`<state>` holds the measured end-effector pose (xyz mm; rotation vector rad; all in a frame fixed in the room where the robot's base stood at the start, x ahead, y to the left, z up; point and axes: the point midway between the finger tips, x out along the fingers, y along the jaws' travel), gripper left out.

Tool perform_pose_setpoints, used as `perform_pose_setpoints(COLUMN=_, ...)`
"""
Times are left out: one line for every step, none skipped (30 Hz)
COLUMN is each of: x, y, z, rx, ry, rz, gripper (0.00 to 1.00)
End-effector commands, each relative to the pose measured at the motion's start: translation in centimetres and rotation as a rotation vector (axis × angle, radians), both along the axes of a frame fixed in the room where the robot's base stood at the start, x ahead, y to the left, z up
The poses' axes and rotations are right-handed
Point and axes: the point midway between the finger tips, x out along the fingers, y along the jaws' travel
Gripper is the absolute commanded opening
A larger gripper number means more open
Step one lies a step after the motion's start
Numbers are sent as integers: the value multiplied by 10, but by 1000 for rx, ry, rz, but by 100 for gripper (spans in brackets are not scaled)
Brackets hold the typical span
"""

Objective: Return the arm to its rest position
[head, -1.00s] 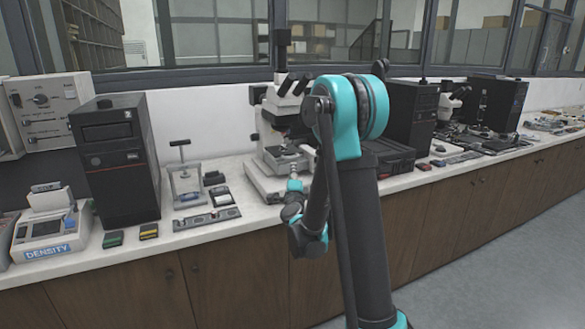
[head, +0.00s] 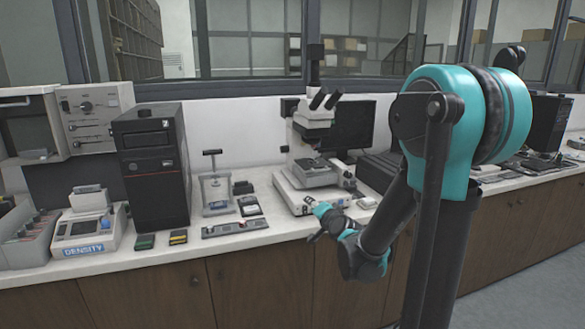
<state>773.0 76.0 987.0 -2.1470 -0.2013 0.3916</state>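My arm, teal and dark grey, stands at the right of the head view and reaches left toward the bench. My gripper (head: 316,236) is at the end of the teal wrist, low over the front edge of the bench, in front of the white microscope (head: 315,140). The gripper is small and dark here, and I cannot tell whether its fingers are open or shut. No held thing shows. The mounting press (head: 215,190), a small clear frame with a dark T-handle, stands upright on the bench left of the microscope, apart from my gripper.
A black computer tower (head: 152,165), a density meter (head: 88,228) and a bin of slides (head: 28,240) stand at the left of the bench. A flat grey tray (head: 235,227) lies near the front edge. A black monitor (head: 350,125) is behind the microscope. Floor shows at the lower right.

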Motion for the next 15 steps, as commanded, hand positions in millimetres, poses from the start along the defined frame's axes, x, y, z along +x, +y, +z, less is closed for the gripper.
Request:
perform_pose_setpoints(x=-20, y=-3, z=-11, rx=-87, ry=47, rz=37, gripper=31)
perform_pose_setpoints(x=-31, y=-5, z=-19, rx=-140, ry=78, rz=62, gripper=31)
perform_pose_setpoints(x=-47, y=-8, z=-30, rx=-209, ry=121, rz=94, gripper=31)
perform_pose_setpoints(x=-59, y=-11, z=-38, rx=-262, ry=153, rz=117, gripper=31)
perform_pose_setpoints(x=-72, y=-15, z=-47, rx=-313, ry=189, rz=140, gripper=31)
perform_pose_setpoints(x=-90, y=-21, z=-60, rx=-381, ry=236, rz=170, gripper=31)
perform_pose_setpoints(x=-104, y=-26, z=-69, rx=-430, ry=273, rz=192, gripper=31)
perform_pose_setpoints(x=-118, y=-32, z=-78, rx=-479, ry=311, rz=213, gripper=31)
perform_pose_setpoints(x=-137, y=-41, z=-90, rx=-541, ry=364, rz=240, gripper=31)
perform_pose_setpoints(x=-153, y=-48, z=-99, rx=-585, ry=405, rz=260, gripper=31)
perform_pose_setpoints(x=-167, y=-55, z=-107, rx=-629, ry=444, rz=280, gripper=31)
perform_pose_setpoints(x=-187, y=-65, z=-117, rx=-681, ry=497, rz=302, gripper=31)
perform_pose_setpoints(x=-200, y=-72, z=-124, rx=-717, ry=535, rz=319, gripper=31)
perform_pose_setpoints(x=-213, y=-79, z=-130, rx=-749, ry=571, rz=332, gripper=31)
perform_pose_setpoints(x=-229, y=-88, z=-138, rx=-787, ry=615, rz=351, gripper=31)
